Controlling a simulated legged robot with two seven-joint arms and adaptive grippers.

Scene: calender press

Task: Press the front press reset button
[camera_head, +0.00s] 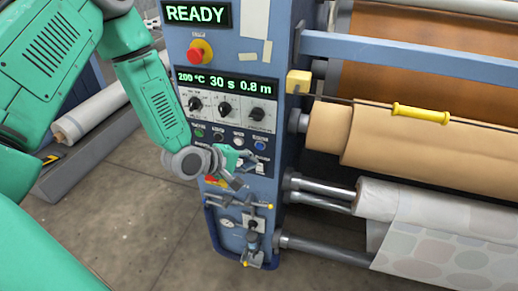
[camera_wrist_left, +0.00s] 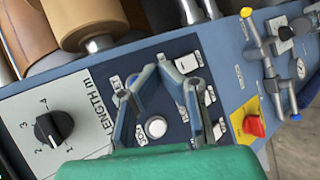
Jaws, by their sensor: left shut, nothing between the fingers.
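The press control panel has a row of small buttons under its dials. In the head view I see a green button (camera_head: 199,133), a black one, a pale one (camera_head: 239,141) and a blue one (camera_head: 260,145). My left gripper (camera_head: 240,168) is in front of the panel, just below this row. In the left wrist view its fingers (camera_wrist_left: 166,66) are shut and empty. The pale button (camera_wrist_left: 155,127) shows between the finger links, and the fingertips cover the panel beyond it. My right gripper is not in view.
A red emergency stop (camera_head: 200,51) and a lit READY display (camera_head: 196,14) are higher up. A red switch on a yellow plate (camera_wrist_left: 254,126) and yellow-ended valve levers (camera_head: 240,204) are below. Rolls (camera_head: 400,140) lie right of the panel.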

